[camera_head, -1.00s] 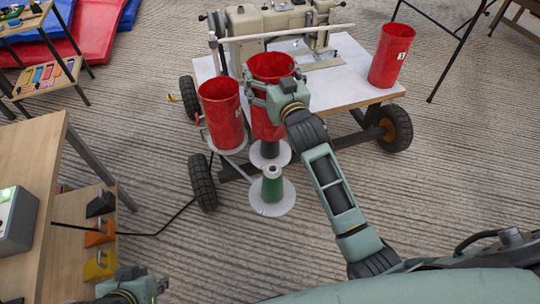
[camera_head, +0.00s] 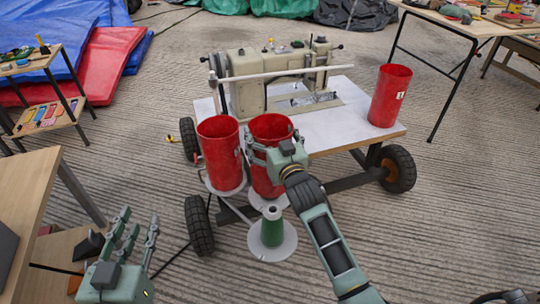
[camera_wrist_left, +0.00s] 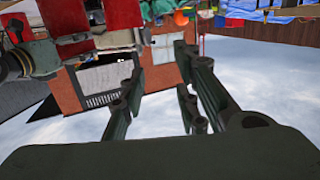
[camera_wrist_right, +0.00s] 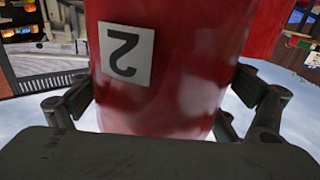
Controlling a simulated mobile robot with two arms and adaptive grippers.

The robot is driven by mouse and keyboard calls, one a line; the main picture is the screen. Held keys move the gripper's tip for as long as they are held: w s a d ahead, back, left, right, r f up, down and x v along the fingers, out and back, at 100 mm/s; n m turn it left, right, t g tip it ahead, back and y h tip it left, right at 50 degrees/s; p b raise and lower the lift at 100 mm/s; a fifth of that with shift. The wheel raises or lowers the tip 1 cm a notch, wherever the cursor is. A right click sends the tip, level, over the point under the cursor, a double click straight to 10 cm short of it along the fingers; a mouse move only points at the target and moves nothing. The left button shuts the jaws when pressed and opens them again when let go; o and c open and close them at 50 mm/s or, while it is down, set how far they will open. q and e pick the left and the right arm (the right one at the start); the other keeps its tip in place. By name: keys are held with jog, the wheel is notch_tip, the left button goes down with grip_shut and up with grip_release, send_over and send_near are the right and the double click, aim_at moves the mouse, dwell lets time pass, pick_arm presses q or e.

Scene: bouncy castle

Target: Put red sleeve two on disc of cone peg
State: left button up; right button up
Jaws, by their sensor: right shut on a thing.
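Red sleeve two (camera_head: 268,180) is an upright red tube. In the right wrist view its white label with a 2 (camera_wrist_right: 126,55) appears upside down. My right gripper (camera_head: 268,150) is shut on the sleeve from the right. The sleeve's lower end is at a pale disc (camera_head: 262,201), and the dark peg there is hidden. I cannot tell whether the sleeve touches the disc. In front stands a green cone peg (camera_head: 272,228) on its own bare pale disc (camera_head: 288,242). My left gripper (camera_head: 138,222) is open and empty at the lower left.
Another red sleeve (camera_head: 219,160) stands on a disc close at the left. A third red sleeve (camera_head: 390,98) stands on the white cart top (camera_head: 345,130), beside a sewing machine (camera_head: 285,75). A wooden table (camera_head: 25,185) is at the left.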

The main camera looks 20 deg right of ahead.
aim_at(264, 137)
jog(key=shift+f+b, duration=0.3)
jog(key=shift+f, duration=0.65)
pick_arm(q)
notch_tip(264, 137, up, 11)
jog(key=s+d+t+h+b, duration=0.1)
jog(key=t+h, duration=0.1)
jog(key=t, duration=0.4)
jog(key=shift+s, duration=0.3)
pick_arm(e)
notch_tip(264, 137, down, 3)
jog(key=shift+f, duration=0.15)
jog(key=shift+f, duration=0.1)
jog(key=o, duration=1.3)
pick_arm(q)
jog(key=shift+s+r, duration=0.1)
